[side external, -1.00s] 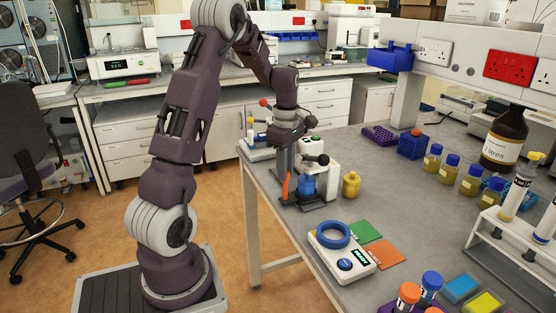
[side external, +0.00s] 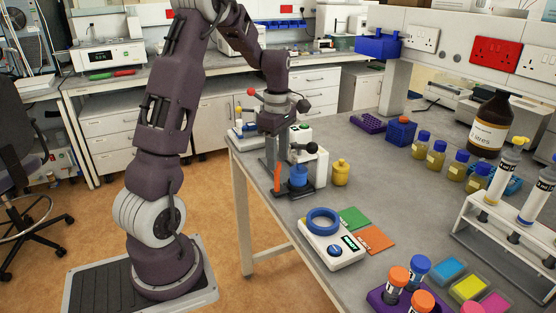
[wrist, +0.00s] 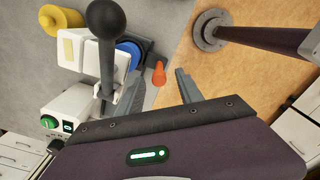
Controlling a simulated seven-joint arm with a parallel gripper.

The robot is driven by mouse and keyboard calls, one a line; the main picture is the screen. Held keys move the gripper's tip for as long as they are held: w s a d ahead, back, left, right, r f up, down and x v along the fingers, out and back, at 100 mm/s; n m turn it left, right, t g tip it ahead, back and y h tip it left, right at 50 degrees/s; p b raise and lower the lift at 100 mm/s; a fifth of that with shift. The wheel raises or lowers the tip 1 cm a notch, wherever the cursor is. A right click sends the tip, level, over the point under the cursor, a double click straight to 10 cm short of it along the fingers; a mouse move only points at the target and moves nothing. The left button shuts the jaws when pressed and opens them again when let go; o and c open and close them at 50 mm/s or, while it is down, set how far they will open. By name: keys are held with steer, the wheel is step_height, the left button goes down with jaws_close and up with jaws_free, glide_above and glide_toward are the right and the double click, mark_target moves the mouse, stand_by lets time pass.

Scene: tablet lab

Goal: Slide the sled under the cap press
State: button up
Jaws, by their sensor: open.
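The cap press (side external: 314,166) is a white unit with a black-ball lever, near the table's left edge; it also shows in the wrist view (wrist: 78,52). A blue round piece (side external: 298,176) sits at its front, low down. An upright orange peg (side external: 277,179) stands just left of the blue piece, over a dark base plate (side external: 304,194). I cannot clearly tell the sled from this plate. My gripper (side external: 273,158) points down, open and empty, above and around the peg's side. In the wrist view the peg (wrist: 159,73) shows between the fingertips, with no visible contact.
A yellow jar (side external: 340,174) stands right of the press. A white device with a blue ring (side external: 323,221) and green and orange cards (side external: 376,239) lie nearer. Another small device (side external: 247,130) stands behind the gripper. The table's left edge is close. The middle of the table is clear.

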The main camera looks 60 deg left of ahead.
step_height(320, 180, up, 6)
steer(key=shift+f, duration=0.15)
steer(key=shift+d, duration=0.25)
steer(key=s+d+r+m+t, duration=0.1)
steer(key=s+d+r+m, duration=0.1)
steer(key=d+r+m, duration=0.4)
steer(key=s+d+r+m+t, duration=0.1)
steer(key=s+d+m+t, duration=0.15)
steer(key=d+m, duration=0.4)
steer(key=s+d+m+t, duration=0.2)
steer(key=s+d+m, duration=1)
steer(key=shift+s+f, duration=0.3)
steer(key=shift+f, duration=0.1)
